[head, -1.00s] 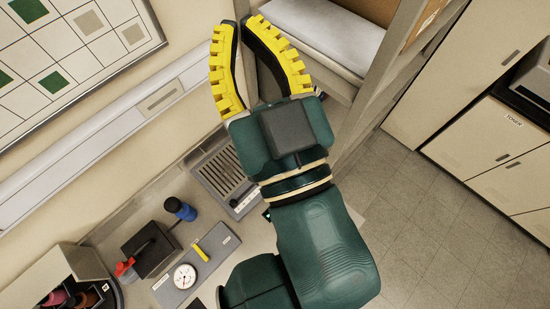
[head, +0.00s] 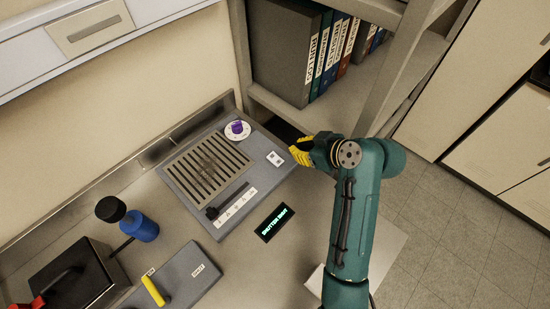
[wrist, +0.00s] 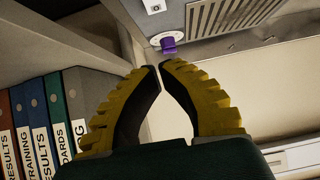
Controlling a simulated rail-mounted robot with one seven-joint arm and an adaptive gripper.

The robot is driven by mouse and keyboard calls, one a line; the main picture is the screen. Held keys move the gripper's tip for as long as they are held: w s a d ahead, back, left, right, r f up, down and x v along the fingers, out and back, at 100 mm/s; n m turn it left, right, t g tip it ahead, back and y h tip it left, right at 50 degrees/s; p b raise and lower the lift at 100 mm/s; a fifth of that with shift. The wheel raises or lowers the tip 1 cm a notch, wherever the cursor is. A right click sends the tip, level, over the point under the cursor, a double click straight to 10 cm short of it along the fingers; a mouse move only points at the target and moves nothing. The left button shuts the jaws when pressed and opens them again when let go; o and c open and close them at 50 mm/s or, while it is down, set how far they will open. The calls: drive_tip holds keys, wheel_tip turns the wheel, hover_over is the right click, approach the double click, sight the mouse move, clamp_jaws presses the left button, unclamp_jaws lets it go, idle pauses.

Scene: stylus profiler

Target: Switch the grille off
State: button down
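The grille (head: 208,168) is a slotted plate set in a grey panel (head: 180,193) on the bench in the head view; part of it also shows at the top of the wrist view (wrist: 235,14). A purple knob on a round white dial (head: 238,130) sits at the panel's back corner. A small white switch plate (head: 275,158) is on the panel's right part. A black lever (head: 213,211) lies along a labelled white strip. My gripper (head: 297,152) is just right of the panel. In the wrist view its yellow fingertips (wrist: 160,67) nearly meet, with nothing between them, and point toward the purple knob (wrist: 168,45).
A shelf with several binders (head: 285,50) stands behind my gripper, with its post (head: 240,50) close by. A small lit display (head: 273,222) lies in front of the panel. A blue cylinder (head: 142,227) and a grey block with a yellow handle (head: 170,282) are at left.

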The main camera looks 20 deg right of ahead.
drive_tip(key=b, duration=0.2)
hover_over(275, 156)
wheel_tip(275, 156, down, 6)
drive_tip(key=shift+s+f, duration=0.15)
drive_tip(key=shift+f, duration=0.1)
wheel_tip(275, 156, down, 3)
drive_tip(key=shift+r+b, duration=0.2)
drive_tip(key=shift+b, duration=0.15)
drive_tip(key=shift+f, duration=0.45)
